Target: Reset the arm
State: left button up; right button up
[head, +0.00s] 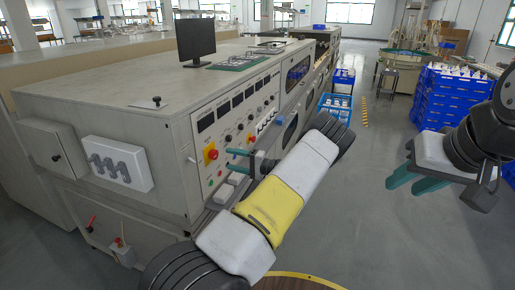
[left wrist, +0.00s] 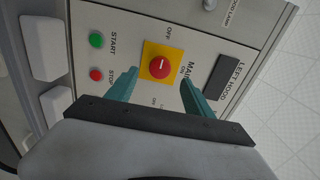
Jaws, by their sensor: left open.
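My left gripper (head: 229,160) is open in front of the control panel of the large grey machine (head: 130,120). In the left wrist view its teal fingertips (left wrist: 160,82) stand apart, one on each side below a red rotary knob (left wrist: 159,67) on a yellow plate marked MAIN, with ON and OFF labels. The knob also shows in the head view (head: 211,154), left of the fingertips; I cannot tell whether they touch it. My right gripper (head: 405,187) is at the right, open and empty, with its teal fingers apart over the floor.
A green START button (left wrist: 97,40) and a red STOP button (left wrist: 96,75) sit beside the knob. A monitor (head: 196,40) stands on the machine. Stacked blue crates (head: 440,100) stand at the right. The grey floor between is clear.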

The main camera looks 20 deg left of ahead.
pick_arm(q)
jog(key=s+d+r+n+g+h, duration=0.1)
jog(key=s+r+n+g+h, duration=0.1)
jog(key=s+r+h, duration=0.4)
jog(key=s+d+r+n+g+h, duration=0.1)
jog(key=s+d+r+g+h, duration=0.1)
jog(key=s+h, duration=0.35)
jog(key=s+d+r+m+t+h, duration=0.1)
jog(key=s+d+r+t+h, duration=0.3)
jog(key=s+d+r, duration=0.4)
jog(key=s+d+r+m+t+h, duration=0.1)
jog(key=s+d+r+t+h, duration=0.3)
jog(key=s+d+r, duration=0.5)
jog(key=s, duration=0.6)
jog(key=shift+r+m+t+h, duration=0.2)
jog(key=shift+m+t+h, duration=0.1)
jog(key=shift+m+h, duration=0.1)
